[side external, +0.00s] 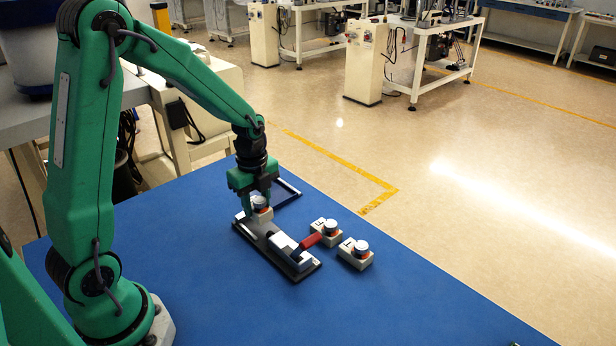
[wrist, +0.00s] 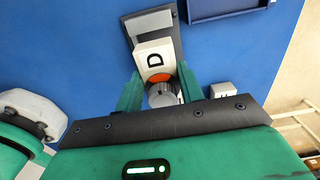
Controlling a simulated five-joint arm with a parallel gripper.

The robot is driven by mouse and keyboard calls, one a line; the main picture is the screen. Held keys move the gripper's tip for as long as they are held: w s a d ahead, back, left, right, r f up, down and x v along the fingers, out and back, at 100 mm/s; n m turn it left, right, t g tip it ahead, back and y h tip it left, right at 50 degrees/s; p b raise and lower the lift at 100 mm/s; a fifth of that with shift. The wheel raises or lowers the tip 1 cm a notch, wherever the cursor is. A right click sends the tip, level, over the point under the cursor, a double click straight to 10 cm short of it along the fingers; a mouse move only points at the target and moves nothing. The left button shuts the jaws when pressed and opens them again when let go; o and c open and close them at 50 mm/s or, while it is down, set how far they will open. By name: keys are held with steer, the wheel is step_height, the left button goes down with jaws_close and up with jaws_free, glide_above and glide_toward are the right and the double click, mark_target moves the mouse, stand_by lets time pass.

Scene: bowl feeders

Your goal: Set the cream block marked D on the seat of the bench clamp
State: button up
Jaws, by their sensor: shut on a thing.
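My gripper (side external: 259,195) is shut on the silver knob (wrist: 163,95) of the cream block marked D (wrist: 150,55). An orange ring shows under the knob. In the side external view the block (side external: 264,215) is at the far-left end of the bench clamp, partly hidden by the fingers. The bench clamp (side external: 306,267) has a dark base, a grey-white body and a red handle (side external: 311,240) pointing right. In the wrist view the clamp (wrist: 133,35) lies behind and under the block. Whether the block touches the seat I cannot tell.
Two other cream blocks with silver knobs stand right of the clamp: one (side external: 319,236) near the handle's end, the other (side external: 349,260) farther right. A dark-framed blue tray (side external: 289,199) lies just behind my gripper.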

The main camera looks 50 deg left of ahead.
mark_target(258, 215)
steer(key=shift+f, duration=1.95)
steer(key=shift+f, duration=0.2)
steer(key=o, duration=1.1)
steer(key=shift+r, duration=0.1)
step_height(258, 215, up, 12)
steer(key=shift+r, duration=0.1)
